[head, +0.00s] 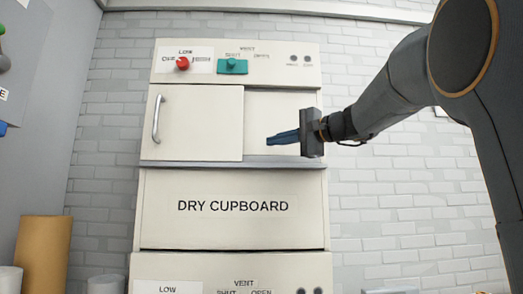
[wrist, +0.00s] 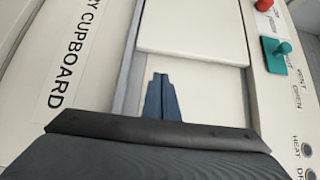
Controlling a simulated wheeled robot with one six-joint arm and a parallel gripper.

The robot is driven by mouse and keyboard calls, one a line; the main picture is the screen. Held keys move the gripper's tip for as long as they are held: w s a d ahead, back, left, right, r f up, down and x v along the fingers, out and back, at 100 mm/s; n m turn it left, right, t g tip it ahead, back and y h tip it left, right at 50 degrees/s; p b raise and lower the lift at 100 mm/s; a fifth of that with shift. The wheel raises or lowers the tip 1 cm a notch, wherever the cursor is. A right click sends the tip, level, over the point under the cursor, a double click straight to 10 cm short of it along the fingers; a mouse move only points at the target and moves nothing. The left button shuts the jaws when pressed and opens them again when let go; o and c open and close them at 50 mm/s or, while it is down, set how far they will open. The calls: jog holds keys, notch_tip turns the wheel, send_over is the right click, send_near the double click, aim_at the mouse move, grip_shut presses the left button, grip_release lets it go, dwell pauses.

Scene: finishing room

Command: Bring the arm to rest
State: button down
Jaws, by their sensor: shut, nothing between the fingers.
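My gripper (head: 270,140) is at the end of my arm, which reaches in from the right in the head view. Its blue fingers lie together, shut and empty, in front of the right part of the dry cupboard (head: 232,232). In the wrist view the shut fingers (wrist: 156,78) point toward the pale cupboard front. I cannot tell whether they touch it.
The cupboard's upper panel with a handle (head: 158,118) is left of my gripper. Above are a red knob (head: 182,63) and a teal switch (head: 232,66). A brown roll (head: 42,255) stands at lower left. Brick wall (head: 390,215) shows at right.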

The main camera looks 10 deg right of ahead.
jog(key=shift+b+v, duration=0.6)
jog(key=shift+v, duration=2.1)
jog(key=shift+w+f, duration=0.1)
jog(key=s+a+f+n+g+h, duration=0.1)
jog(key=a+f+g+h, duration=0.15)
jog(key=f, duration=1.15)
jog(key=s+a+f+g+h, duration=0.1)
jog(key=f+g, duration=0.2)
jog(key=f, duration=1.1)
jog(key=s+a+f+n+g+h, duration=0.1)
jog(key=f+g+h, duration=0.15)
jog(key=f, duration=1.05)
jog(key=s+f+n+g+h, duration=0.4)
jog(key=s+f+n+g, duration=0.2)
jog(key=s+f, duration=1.8)
notch_tip(320, 180, down, 3)
jog(key=n, duration=0.2)
jog(key=shift+s+d+n+g+h, duration=0.15)
jog(key=shift+s+n+g+h, duration=0.15)
jog(key=shift+n, duration=0.1)
jog(key=shift+d+f, duration=0.15)
